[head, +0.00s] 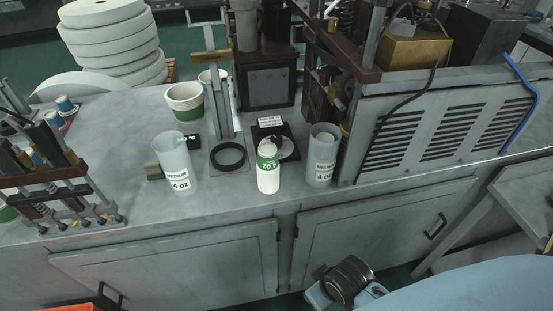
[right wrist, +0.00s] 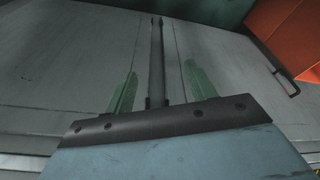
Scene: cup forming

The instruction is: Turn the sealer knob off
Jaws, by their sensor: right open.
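A machine with a dark box housing (head: 268,82) and brown-topped metal frames stands at the back middle of the bench in the head view. A grey vented cabinet (head: 440,120) stands to its right. My right gripper (right wrist: 158,78) shows in the right wrist view, its two green fingers apart with nothing held between them. It faces grey panels, away from the bench-top items. In the head view only part of my blue right arm (head: 450,290) shows, low at the right. My left gripper is in neither view.
On the bench (head: 110,125) stand a clear "4 OZ" cup holder (head: 177,165), another clear holder (head: 321,160), a white-green container (head: 268,172) and a green-banded cup (head: 186,102). A black ring (head: 228,156) lies between. A cylinder rack (head: 50,170) stands left.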

